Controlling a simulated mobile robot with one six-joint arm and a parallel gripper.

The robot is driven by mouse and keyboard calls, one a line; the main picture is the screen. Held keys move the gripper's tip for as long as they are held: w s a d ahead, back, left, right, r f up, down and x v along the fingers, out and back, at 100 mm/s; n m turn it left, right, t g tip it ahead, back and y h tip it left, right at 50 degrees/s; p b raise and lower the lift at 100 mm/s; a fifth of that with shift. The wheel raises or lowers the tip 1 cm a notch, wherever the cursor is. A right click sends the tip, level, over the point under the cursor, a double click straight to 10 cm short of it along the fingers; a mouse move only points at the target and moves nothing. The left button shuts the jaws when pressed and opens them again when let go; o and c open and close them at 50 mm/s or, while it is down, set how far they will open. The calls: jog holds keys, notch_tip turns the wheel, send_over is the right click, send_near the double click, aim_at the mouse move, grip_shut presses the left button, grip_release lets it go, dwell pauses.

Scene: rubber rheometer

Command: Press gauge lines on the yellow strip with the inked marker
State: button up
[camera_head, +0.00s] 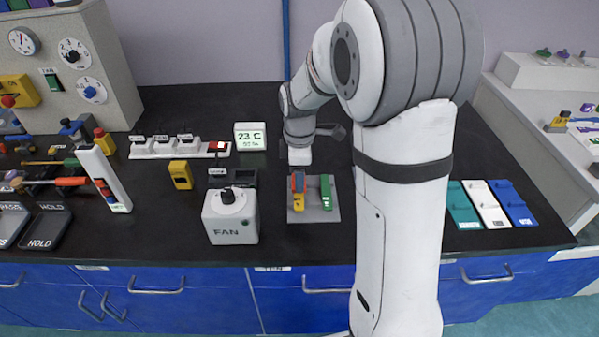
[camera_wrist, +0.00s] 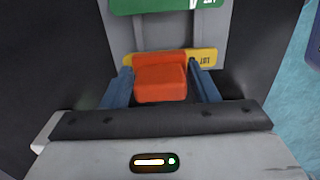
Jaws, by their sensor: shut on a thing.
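My gripper (camera_wrist: 160,75) has its blue fingers on either side of a red-orange block (camera_wrist: 161,84) and is shut on it; the block seems to be the marker. The yellow strip (camera_wrist: 207,57), with dark lettering at its right end, shows just beyond the block in the wrist view. In the head view, the yellow strip (camera_head: 299,203) lies on the left of a grey plate (camera_head: 312,214), with the red block over its far part. Whether the block touches the strip is unclear. Its underside and any ink lines are hidden.
A green piece (camera_head: 327,192) lies on the same plate, right of the strip. The FAN box (camera_head: 231,225) stands to the left. A yellow block (camera_head: 180,175) and a display reading 23 C (camera_head: 250,136) stand farther left and behind. The bench front edge is near.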

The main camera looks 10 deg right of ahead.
jog(key=shift+r+p, duration=2.7)
jog(key=shift+r, duration=0.8)
jog(key=shift+s+f, duration=0.1)
